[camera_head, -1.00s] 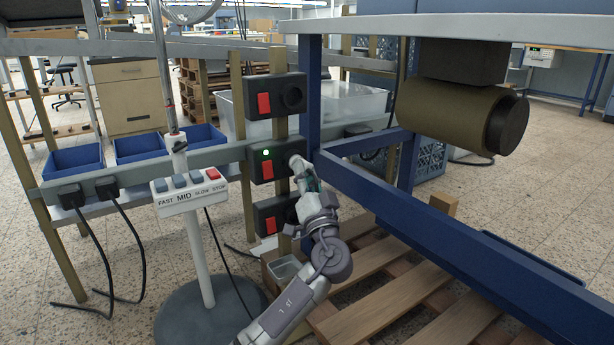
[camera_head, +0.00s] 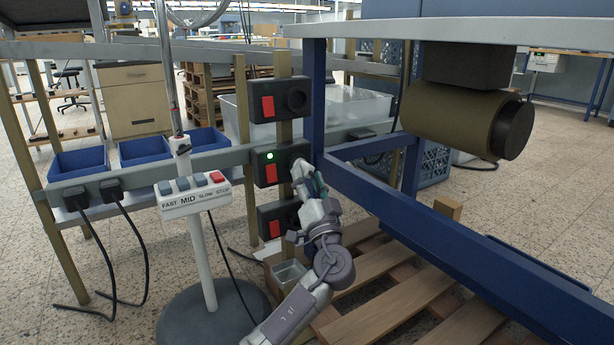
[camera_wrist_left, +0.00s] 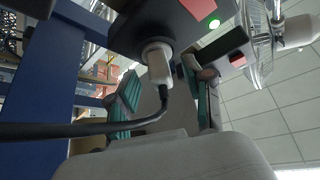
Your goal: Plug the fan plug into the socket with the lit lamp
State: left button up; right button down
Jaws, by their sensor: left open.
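The socket box with the lit green lamp (camera_head: 270,156) is the middle one of three black boxes, with a red switch below the lamp. In the left wrist view the same lit lamp (camera_wrist_left: 214,22) shows at the top. The white fan plug (camera_wrist_left: 158,65) stands with its front end at the dark round socket of that box; its full depth cannot be seen. Its black cord (camera_wrist_left: 120,127) bends away to the left. My left gripper (camera_wrist_left: 165,98) is open, its green-padded fingers apart on both sides of the plug and cord. My right gripper is out of view.
An unlit socket box (camera_head: 262,87) is above and another (camera_head: 263,213) below. The fan's button panel (camera_head: 193,196) and pole stand at left. A blue table frame (camera_head: 400,200) is close on the right. A wooden pallet (camera_head: 390,310) lies below.

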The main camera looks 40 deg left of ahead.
pick_arm(q)
jog(key=v, duration=1)
jog(key=shift+s+d+f, duration=0.2)
jog(key=shift+s+d, duration=0.05)
